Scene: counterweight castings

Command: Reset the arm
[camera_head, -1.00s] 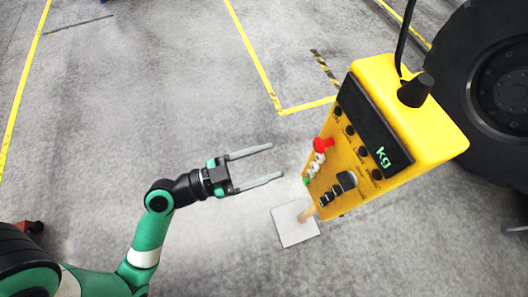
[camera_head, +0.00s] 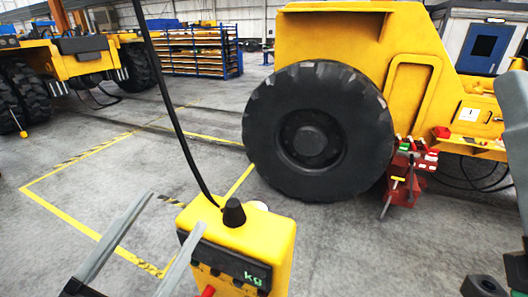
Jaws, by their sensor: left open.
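My left gripper (camera_head: 176,210) shows at the lower left as two long grey fingers pointing up and to the right. The fingers stand apart with nothing between them; the gripper is open. The rest of my left arm is hardly in view. At the right edge, parts of what looks like my right arm show, grey, green and dark and cut off by the frame. The state of its jaws cannot be made out.
A yellow scale box (camera_head: 252,238) with a "kg" display and black cable stands at bottom centre, close to the left gripper's right finger. A yellow vehicle (camera_head: 350,32) with a large black tyre (camera_head: 265,130) is behind. Red stand (camera_head: 403,185) at right; open floor left.

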